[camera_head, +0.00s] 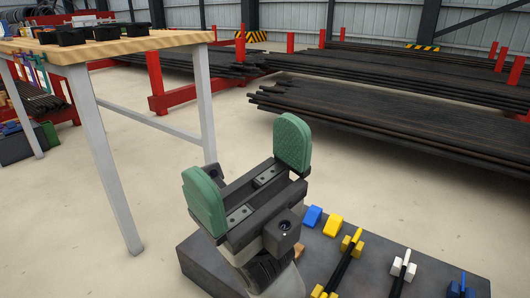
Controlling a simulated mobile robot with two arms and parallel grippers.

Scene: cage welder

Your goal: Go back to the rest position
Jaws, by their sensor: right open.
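My right gripper (248,172) shows in the middle of the head view, with a dark body and two green finger pads standing upright. The pads are wide apart and nothing is between them. It appears in front of the left part of a low dark platform (222,281) and hides some of it. My left gripper is not in view.
Blue and yellow blocks and dark rods in coloured holders (349,258) sit on the platform. A wooden-topped table (165,41) with grey legs stands at the left. Stacks of dark bars (400,115) lie behind. Pale floor (150,190) is open between them.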

